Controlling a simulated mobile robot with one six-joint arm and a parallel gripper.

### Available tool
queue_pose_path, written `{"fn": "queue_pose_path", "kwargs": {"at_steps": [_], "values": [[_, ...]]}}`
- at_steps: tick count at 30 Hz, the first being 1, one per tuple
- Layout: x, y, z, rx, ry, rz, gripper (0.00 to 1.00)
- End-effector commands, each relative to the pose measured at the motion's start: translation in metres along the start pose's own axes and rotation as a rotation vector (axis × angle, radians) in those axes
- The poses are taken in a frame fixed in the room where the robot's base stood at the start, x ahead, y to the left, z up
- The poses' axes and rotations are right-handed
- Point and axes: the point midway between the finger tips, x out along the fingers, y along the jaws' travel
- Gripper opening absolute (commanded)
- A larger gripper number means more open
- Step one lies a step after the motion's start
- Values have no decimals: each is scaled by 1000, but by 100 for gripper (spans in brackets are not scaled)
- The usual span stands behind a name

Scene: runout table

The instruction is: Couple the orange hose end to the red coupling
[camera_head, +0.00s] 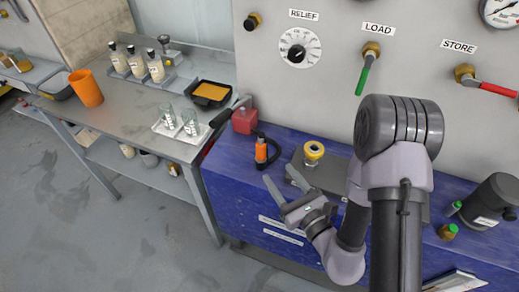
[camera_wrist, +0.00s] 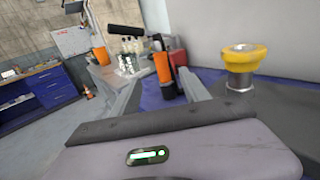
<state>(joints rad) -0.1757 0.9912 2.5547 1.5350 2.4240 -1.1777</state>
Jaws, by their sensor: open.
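The orange hose end (camera_head: 261,152), with black parts and a black hose, stands upright on the blue bench. It also shows in the wrist view (camera_wrist: 162,67), between the finger lines and beyond the tips. My gripper (camera_head: 280,174) is open and empty, in front of the hose end and apart from it; its fingers also show in the wrist view (camera_wrist: 160,78). A red block (camera_head: 244,120) sits behind the hose end, partly hidden in the wrist view (camera_wrist: 178,57). I cannot tell whether it is the red coupling. A yellow-ringed fitting (camera_head: 313,152) stands on a grey plate to the right.
The blue bench (camera_head: 232,188) meets a panel with a gauge and valves. My arm covers its middle. A black canister (camera_head: 489,199) and green-capped fitting (camera_head: 448,231) stand right. The left metal table holds an orange cup (camera_head: 86,88), bottles, glasses and a black pan (camera_head: 210,93).

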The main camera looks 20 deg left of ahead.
Motion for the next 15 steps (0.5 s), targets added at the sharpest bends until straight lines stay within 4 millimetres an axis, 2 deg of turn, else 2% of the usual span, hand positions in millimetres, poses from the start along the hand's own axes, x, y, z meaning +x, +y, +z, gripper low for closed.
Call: {"fn": "queue_pose_path", "kwargs": {"at_steps": [1, 6, 9, 15], "values": [[16, 3, -3, -6, -5, 10, 54], [64, 2, 1, -2, -4, 9, 54], [83, 2, 0, -1, -3, 7, 54], [105, 0, 2, -1, -5, 5, 54]]}}
